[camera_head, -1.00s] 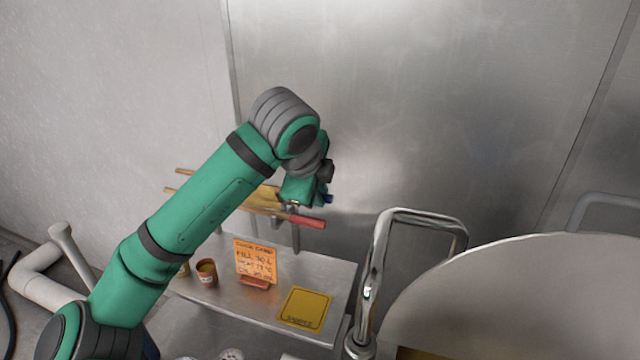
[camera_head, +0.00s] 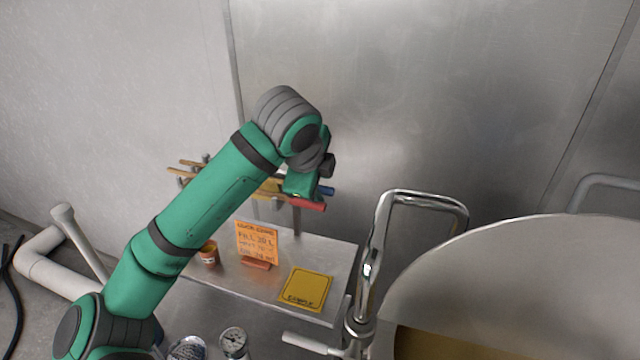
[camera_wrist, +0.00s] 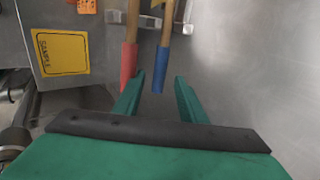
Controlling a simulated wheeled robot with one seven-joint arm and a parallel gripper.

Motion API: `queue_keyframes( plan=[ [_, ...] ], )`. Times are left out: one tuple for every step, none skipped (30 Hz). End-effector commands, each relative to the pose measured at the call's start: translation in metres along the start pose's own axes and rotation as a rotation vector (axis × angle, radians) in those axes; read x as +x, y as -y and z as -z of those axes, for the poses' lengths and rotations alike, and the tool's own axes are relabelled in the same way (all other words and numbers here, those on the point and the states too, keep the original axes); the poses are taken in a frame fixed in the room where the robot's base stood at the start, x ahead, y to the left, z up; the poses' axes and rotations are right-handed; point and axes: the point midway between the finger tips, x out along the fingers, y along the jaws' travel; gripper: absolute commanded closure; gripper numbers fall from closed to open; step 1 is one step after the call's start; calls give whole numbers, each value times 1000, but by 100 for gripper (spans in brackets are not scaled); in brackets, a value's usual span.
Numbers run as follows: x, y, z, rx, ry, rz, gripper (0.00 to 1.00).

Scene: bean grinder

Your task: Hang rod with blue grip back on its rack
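The rod with the blue grip (camera_wrist: 161,70) shows in the wrist view beside the rod with the red grip (camera_wrist: 129,62). The wooden shafts of both cross the metal rack (camera_wrist: 152,20) near the top of that view. My gripper (camera_wrist: 159,76) is open, with a finger on each side of the blue grip's end and visible gaps. In the head view the blue grip (camera_head: 327,191) sticks out just past my gripper (camera_head: 302,194), above and behind the red grip (camera_head: 308,205). My arm hides most of the rack there, so how the blue rod's shaft is seated cannot be told.
Below the rack, a metal shelf (camera_head: 345,265) holds an orange card (camera_head: 257,242), a yellow sample pad (camera_head: 306,290) and a small cup (camera_head: 209,254). A bent chrome pipe (camera_head: 376,245) and a large round drum (camera_head: 530,270) stand to the right. A metal wall is behind.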

Motion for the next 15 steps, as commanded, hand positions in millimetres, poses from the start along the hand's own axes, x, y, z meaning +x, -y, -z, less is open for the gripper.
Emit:
queue_keyframes(
  plan=[
    [0, 0, 0, 0, 0, 0, 63],
    [0, 0, 0, 0, 0, 0, 63],
    [0, 0, 0, 0, 0, 0, 63],
    [0, 0, 0, 0, 0, 0, 63],
    [0, 0, 0, 0, 0, 0, 63],
    [0, 0, 0, 0, 0, 0, 63],
    [-1, 0, 0, 0, 0, 0, 63],
    [-2, 0, 0, 0, 0, 0, 63],
    [-4, 0, 0, 0, 1, 0, 63],
    [-6, 0, 0, 0, 1, 0, 63],
    [-9, 0, 0, 0, 1, 0, 63],
    [-14, 1, 0, 0, 1, 2, 63],
    [-18, 1, 0, 0, 1, 3, 63],
    [-23, 1, 0, 0, 1, 2, 63],
    [-30, 0, 0, 1, 1, 2, 63]
  ],
)
